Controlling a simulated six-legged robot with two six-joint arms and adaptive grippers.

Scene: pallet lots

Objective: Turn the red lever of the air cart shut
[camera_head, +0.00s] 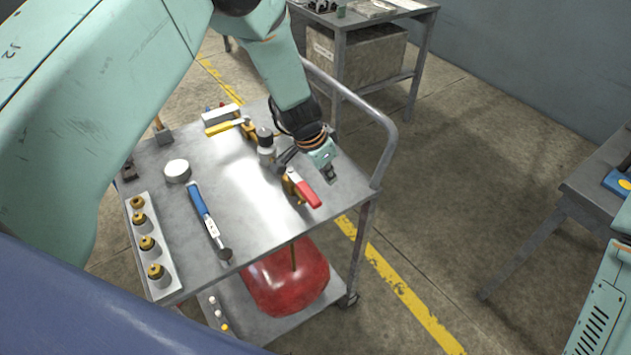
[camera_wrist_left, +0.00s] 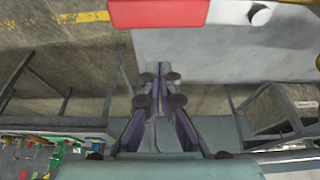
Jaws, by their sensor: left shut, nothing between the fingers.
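The air cart (camera_head: 255,225) is a grey metal cart with a red tank (camera_head: 290,280) on its lower shelf. The red lever (camera_head: 306,192) sits on a brass valve (camera_head: 291,187) near the right side of the top and points toward the lower right of the picture. My left gripper (camera_head: 330,176) is shut and empty, just above and right of the lever in the head view. In the left wrist view the closed fingertips (camera_wrist_left: 160,72) show below the red lever (camera_wrist_left: 160,12), with a visible gap in the picture. My right gripper is out of view.
A yellow-handled tool (camera_head: 222,127), a white puck (camera_head: 177,170), a blue-handled wrench (camera_head: 205,215) and a strip of brass fittings (camera_head: 148,240) lie on the cart. Its tubular handle (camera_head: 375,115) rises at the right. Open floor lies between cart and right bench (camera_head: 590,190).

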